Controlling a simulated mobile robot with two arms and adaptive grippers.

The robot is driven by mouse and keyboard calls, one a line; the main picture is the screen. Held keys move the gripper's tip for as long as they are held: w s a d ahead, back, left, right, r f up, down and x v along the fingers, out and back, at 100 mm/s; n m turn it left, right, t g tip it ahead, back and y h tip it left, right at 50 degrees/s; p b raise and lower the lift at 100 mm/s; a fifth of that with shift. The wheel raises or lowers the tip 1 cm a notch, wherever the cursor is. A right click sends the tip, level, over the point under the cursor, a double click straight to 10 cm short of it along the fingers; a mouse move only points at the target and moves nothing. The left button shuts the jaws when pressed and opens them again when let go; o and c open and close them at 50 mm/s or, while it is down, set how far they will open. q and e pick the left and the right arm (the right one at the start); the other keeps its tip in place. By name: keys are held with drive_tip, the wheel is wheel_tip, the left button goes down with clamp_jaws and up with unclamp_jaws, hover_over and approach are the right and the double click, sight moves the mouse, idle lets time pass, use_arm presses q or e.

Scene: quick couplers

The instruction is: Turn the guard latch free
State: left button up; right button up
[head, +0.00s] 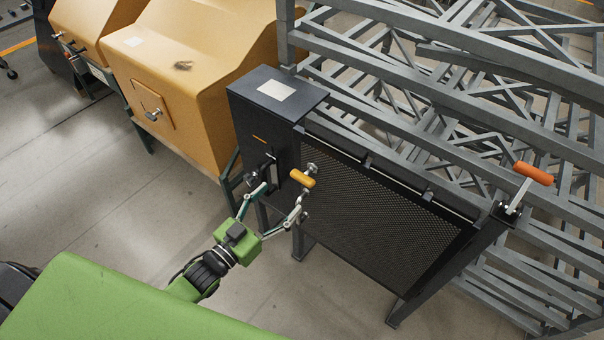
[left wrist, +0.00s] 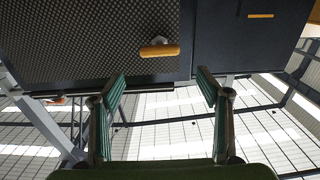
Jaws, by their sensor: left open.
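The guard latch shows as a short yellow handle (head: 302,178) on a metal pivot at the left edge of the black mesh guard (head: 375,215), beside the dark cabinet (head: 250,125). My left gripper (head: 283,196) is open, and its fingers point toward the latch. In the left wrist view the yellow handle (left wrist: 160,50) lies roughly sideways, just beyond the gap between the open fingertips (left wrist: 161,76). Nothing is between the fingers, and they appear apart from the handle. My right gripper is not in view.
An orange-handled lever (head: 533,173) stands on the post at the guard's right end. Grey steel racks (head: 440,80) fill the space behind the guard. A tan machine housing (head: 195,75) is left of the cabinet. The floor in front (head: 340,300) is clear.

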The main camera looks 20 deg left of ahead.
sight(300, 179)
use_arm(q)
drive_tip(key=p+x, duration=0.1)
drive_tip(key=x, duration=0.9)
drive_tip(key=shift+w+d+f, duration=0.1)
drive_tip(key=shift+w+f, duration=0.05)
drive_tip(key=shift+w, duration=0.2)
drive_tip(key=c, duration=1.1)
